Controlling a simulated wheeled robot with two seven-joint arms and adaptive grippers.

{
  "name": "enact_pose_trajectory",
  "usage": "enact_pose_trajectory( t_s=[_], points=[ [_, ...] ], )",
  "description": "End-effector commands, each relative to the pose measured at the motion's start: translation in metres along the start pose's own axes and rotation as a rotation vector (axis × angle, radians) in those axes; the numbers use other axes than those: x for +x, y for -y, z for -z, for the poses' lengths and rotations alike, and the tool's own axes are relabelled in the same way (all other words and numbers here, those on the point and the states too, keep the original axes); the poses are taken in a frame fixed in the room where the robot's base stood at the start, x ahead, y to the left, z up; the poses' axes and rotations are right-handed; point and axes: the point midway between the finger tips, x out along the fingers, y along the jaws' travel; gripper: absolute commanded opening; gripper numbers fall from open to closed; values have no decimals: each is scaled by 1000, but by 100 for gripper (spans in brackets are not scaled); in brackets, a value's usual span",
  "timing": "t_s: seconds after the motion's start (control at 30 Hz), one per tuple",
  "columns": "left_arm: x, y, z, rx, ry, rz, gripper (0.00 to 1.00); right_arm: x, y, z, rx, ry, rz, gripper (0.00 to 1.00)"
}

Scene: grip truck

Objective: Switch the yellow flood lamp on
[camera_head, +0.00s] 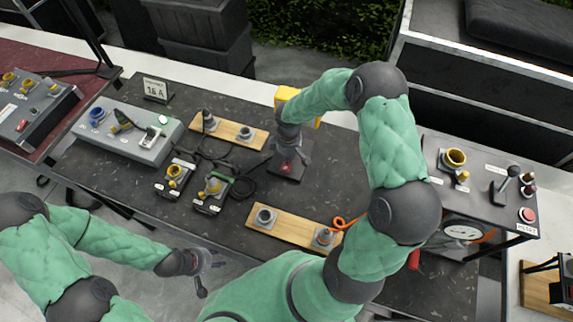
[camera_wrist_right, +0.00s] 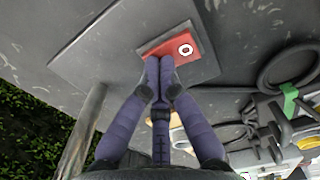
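The yellow flood lamp (camera_head: 284,94) stands at the back of the dark table, partly hidden behind my right arm. Its dark base plate (camera_head: 283,177) lies on the table and carries a red rocker switch (camera_wrist_right: 185,48) with a white ring mark. My right gripper (camera_head: 289,160) points down at this switch. In the right wrist view its fingertips (camera_wrist_right: 159,62) are together and empty, at the near edge of the red switch; whether they touch it I cannot tell. My left gripper (camera_head: 206,276) hangs empty off the table's front edge, fingers apart.
A grey socket box (camera_head: 135,135) and two small connector boxes (camera_head: 213,192) stand left of the lamp base. Wooden boards (camera_head: 285,228) with sockets lie in front and behind. A control box (camera_head: 485,190) with a lever and red button is at the right. Dark cables cross the middle.

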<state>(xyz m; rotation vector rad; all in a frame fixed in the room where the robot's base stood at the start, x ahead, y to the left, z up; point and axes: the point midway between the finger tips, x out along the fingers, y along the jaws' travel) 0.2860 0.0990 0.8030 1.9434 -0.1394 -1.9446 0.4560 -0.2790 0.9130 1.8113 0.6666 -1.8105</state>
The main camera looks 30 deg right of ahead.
Motion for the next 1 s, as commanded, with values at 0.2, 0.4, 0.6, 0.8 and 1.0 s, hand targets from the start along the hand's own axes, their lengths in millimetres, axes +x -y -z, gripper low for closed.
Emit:
enact_pose_trajectory(
  t_s=[0.2, 0.4, 0.6, 0.8, 1.0],
  points=[
    [0, 0, 0, 0, 0, 0, 40, 1, 1, 0, 0, 1, 1, 0],
    [-7, -3, 0, 0, 0, 0, 40, -10, 1, 0, 0, 0, 1, 0],
    [-17, -6, -1, 0, 0, 0, 40, -25, 0, 0, 0, -1, 0, 0],
    [-26, -9, -1, 0, 0, 0, 40, -39, 0, 0, -1, -1, -1, 0],
    [-34, -12, -1, 0, 0, 0, 40, -52, 0, 0, 0, 0, 0, 0]
  ],
)
